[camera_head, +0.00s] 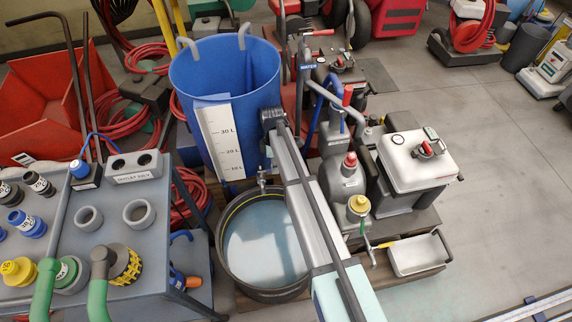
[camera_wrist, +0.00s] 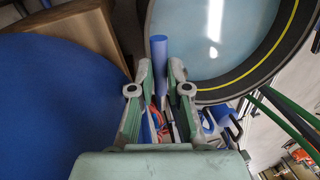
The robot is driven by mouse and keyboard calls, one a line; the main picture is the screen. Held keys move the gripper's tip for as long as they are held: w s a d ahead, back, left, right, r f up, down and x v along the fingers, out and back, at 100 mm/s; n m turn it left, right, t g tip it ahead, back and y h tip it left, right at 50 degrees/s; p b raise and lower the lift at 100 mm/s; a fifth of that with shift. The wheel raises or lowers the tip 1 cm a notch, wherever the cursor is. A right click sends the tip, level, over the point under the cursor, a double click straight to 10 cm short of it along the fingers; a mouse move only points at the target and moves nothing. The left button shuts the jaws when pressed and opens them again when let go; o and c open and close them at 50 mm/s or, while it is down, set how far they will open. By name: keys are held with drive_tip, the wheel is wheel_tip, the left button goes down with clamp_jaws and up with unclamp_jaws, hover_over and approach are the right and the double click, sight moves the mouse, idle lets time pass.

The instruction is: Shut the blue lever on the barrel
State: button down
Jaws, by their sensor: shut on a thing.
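The blue barrel (camera_head: 190,82) stands upright in the head view, with a white litre scale (camera_head: 222,138) on its front. A metal tap (camera_head: 262,180) shows low at the barrel's right side. The barrel's blue wall (camera_wrist: 50,115) fills the left of the wrist view. My gripper (camera_wrist: 161,68) is shut on the blue lever (camera_wrist: 158,48), a straight blue rod whose end sticks out between the fingertips. The rest of the lever is hidden by the fingers. In the head view I cannot make out the lever or my fingertips; my arm runs along the barrel's right side.
A black tub (camera_head: 228,275) with pale water sits below the tap; its yellow-striped rim (camera_wrist: 265,70) shows in the wrist view. Grey pumps (camera_head: 340,180) and a white-lidded box (camera_head: 415,160) crowd the right. A grey bench (camera_head: 120,215) with fittings stands left. Floor is open at far right.

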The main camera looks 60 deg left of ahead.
idle(0.4)
drive_tip(key=c, duration=1.1)
unclamp_jaws()
drive_tip(key=shift+c, duration=0.2)
wheel_tip(320, 180, up, 10)
drive_tip(key=shift+c, duration=0.3)
